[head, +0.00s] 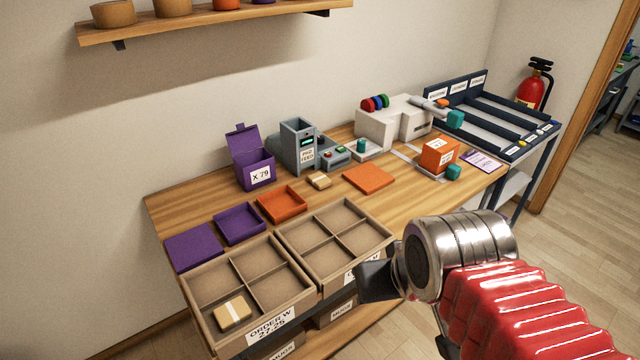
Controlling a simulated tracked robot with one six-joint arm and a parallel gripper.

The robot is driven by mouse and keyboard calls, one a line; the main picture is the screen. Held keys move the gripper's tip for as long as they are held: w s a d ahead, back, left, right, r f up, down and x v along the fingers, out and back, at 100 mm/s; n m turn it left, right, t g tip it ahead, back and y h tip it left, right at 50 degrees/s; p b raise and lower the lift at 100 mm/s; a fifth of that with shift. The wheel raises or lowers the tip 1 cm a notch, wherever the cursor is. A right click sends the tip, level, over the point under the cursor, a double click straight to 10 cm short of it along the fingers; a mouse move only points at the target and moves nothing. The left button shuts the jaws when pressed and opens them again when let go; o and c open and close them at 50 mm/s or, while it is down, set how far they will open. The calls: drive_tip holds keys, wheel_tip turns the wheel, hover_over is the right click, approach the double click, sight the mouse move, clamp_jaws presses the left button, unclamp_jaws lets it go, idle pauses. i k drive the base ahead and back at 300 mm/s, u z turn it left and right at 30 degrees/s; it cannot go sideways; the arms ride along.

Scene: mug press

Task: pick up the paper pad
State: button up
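A small tan paper pad (319,181) with a paler band lies on the wooden table, in front of the grey dispenser labelled like "PAD FEED" (298,147). A similar tan pad with a pale band (232,311) lies in the front-left compartment of the left divided crate (188,283). My gripper (408,316) is at the lower right, in front of the crates and well apart from both pads.
An orange tray (282,205), purple tray (239,224), purple lid (193,248) and orange lid (369,179) lie around the table pad. An open purple box (252,165) stands left of the dispenser, a white press (393,122) to the right. A shelf (210,18) hangs above.

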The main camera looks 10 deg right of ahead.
sight(318, 179)
drive_tip(key=u, duration=4.1)
drive_tip(key=k, duration=0.85)
drive_tip(key=u, duration=0.1)
